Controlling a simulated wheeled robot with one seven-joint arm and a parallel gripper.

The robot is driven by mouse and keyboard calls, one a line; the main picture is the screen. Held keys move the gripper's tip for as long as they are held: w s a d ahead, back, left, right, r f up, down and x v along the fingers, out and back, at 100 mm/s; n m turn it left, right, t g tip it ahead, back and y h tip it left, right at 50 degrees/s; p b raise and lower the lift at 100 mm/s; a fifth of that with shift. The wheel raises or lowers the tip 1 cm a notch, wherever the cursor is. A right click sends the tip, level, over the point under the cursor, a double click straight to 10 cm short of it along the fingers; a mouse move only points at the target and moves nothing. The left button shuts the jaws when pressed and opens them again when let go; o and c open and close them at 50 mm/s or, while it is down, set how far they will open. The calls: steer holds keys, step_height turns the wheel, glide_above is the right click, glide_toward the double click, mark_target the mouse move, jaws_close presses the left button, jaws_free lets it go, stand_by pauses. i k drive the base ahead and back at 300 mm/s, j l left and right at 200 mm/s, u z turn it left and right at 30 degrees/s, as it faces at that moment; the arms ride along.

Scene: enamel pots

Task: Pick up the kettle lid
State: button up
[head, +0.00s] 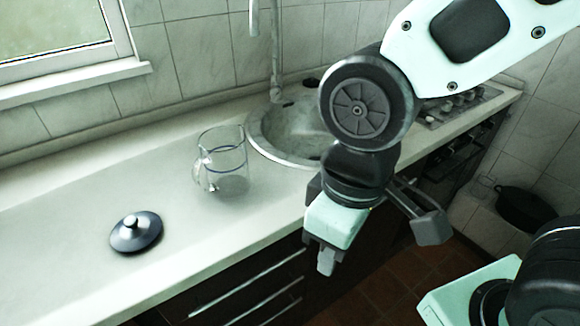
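The kettle lid (137,234) is a dark, round, shallow disc with a shiny knob on top. It lies flat on the pale counter at the left, knob up. My gripper (378,250) hangs in front of the counter's front edge, to the right of the lid and well apart from it. Its two fingers are spread apart, with nothing seen between them. The lid is in full view. I see no kettle in this view.
A clear glass jug (222,170) stands on the counter (70,200) between the lid and the round sink (270,135). A stove (460,105) is at the far right. A dark pot (525,207) sits lower right. The counter around the lid is clear.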

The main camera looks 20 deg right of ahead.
mark_target(137, 231)
steer(key=z, duration=1)
steer(key=u, duration=2)
steer(key=i+j+z, duration=0.3)
steer(key=j, duration=1.35)
steer(key=k+j+z, duration=0.1)
steer(key=j+z, duration=0.2)
steer(key=j, duration=1.35)
